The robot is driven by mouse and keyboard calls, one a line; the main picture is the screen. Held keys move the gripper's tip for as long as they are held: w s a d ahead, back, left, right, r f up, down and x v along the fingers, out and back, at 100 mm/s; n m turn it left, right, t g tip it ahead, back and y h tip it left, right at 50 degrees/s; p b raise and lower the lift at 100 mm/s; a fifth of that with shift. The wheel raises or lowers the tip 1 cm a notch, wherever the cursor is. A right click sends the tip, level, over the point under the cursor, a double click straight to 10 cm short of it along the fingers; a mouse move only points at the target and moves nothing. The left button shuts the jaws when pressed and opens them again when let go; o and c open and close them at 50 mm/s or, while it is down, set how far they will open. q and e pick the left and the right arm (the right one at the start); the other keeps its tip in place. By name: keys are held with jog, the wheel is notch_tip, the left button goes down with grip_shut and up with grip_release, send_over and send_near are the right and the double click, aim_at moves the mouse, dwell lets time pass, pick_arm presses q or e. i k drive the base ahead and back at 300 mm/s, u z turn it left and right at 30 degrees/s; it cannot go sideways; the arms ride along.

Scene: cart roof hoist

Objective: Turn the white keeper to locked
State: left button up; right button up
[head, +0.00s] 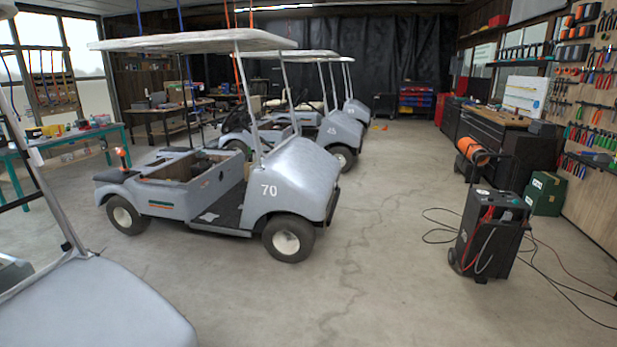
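I cannot make out a white keeper in the head view. Neither of my grippers is in view. A grey golf cart (185,200) marked 70 stands left of centre, with its pale roof (190,42) up on thin posts. The front of another grey cart (95,305) fills the lower left corner, with a slanted post (45,180) rising from it. A small white piece (35,156) shows by that post, too small to identify.
More carts (335,130) stand behind cart 70. A black wheeled charger (487,235) with cables on the floor stands at the right. A green box (545,193) and a tool wall line the right side. The concrete floor (390,230) in the middle is clear.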

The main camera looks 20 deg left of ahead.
aim_at(35, 156)
jog(key=u, duration=0.05)
jog(key=i, duration=2.1)
jog(key=u, duration=0.8)
jog(key=i, duration=0.95)
jog(key=u, duration=1.8)
jog(key=i, duration=0.85)
jog(key=u, duration=0.6)
